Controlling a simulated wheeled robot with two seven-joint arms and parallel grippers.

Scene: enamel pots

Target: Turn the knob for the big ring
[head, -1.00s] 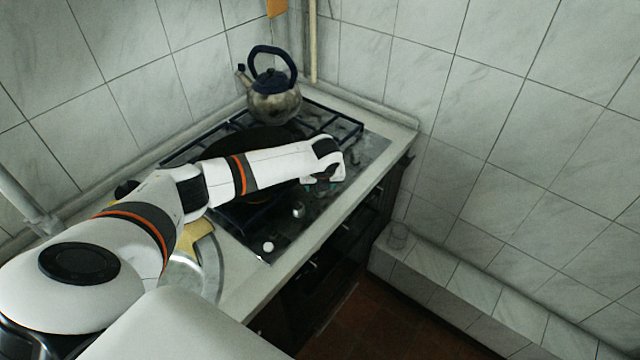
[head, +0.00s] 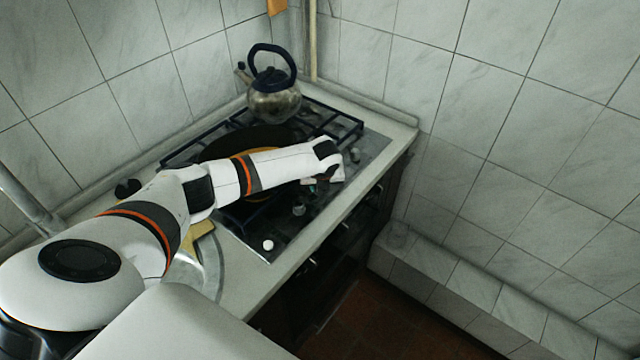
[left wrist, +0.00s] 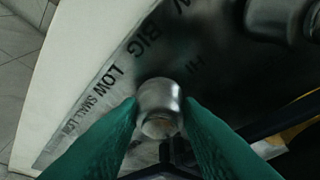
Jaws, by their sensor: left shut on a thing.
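In the left wrist view the green fingers of my left gripper (left wrist: 160,125) are shut on a round metal knob (left wrist: 159,98), one finger on each side. The stove panel (left wrist: 95,55) around it carries the printed words BIG, LOW and HI beside this knob, and SMALL LOW at the lower left. A second metal knob (left wrist: 272,14) is at the upper right, apart from the fingers. In the head view my left gripper (head: 322,182) is over the front strip of the gas stove (head: 262,225); the held knob is mostly hidden there. My right gripper is not in view.
A metal kettle (head: 274,103) with a dark handle stands at the back of the stove. A dark pan (head: 232,143) sits behind my forearm. Other knobs, one grey (head: 299,210) and one white (head: 268,245), stand along the front strip. Tiled walls close the back and right.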

